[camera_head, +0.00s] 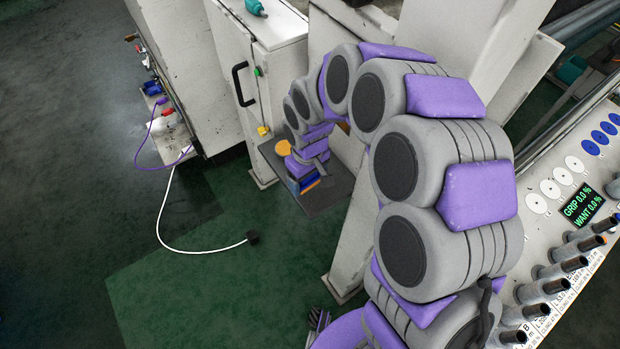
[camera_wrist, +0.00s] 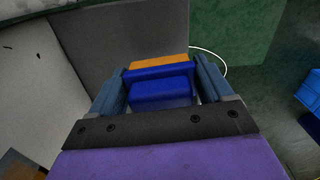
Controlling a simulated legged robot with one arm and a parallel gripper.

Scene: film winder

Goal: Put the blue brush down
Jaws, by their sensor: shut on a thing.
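The blue brush (camera_wrist: 160,88), with a blue body and an orange strip along its far edge, sits between the two fingers of my gripper (camera_wrist: 163,76) in the wrist view. My gripper is shut on it. In the head view my gripper (camera_head: 305,183) is over a dark grey shelf (camera_head: 332,192) beside the white cabinet, and a little blue and orange shows at its tip. The shelf also shows as a grey surface in the wrist view (camera_wrist: 98,38). I cannot tell whether the brush touches the shelf.
An orange round thing (camera_head: 284,147) is close beside my gripper. The white cabinet (camera_head: 275,85) with a black handle stands behind. A white cable (camera_head: 185,240) lies on the floor. A bench with dark-topped posts (camera_head: 565,268) and a grip display (camera_head: 582,203) is at right.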

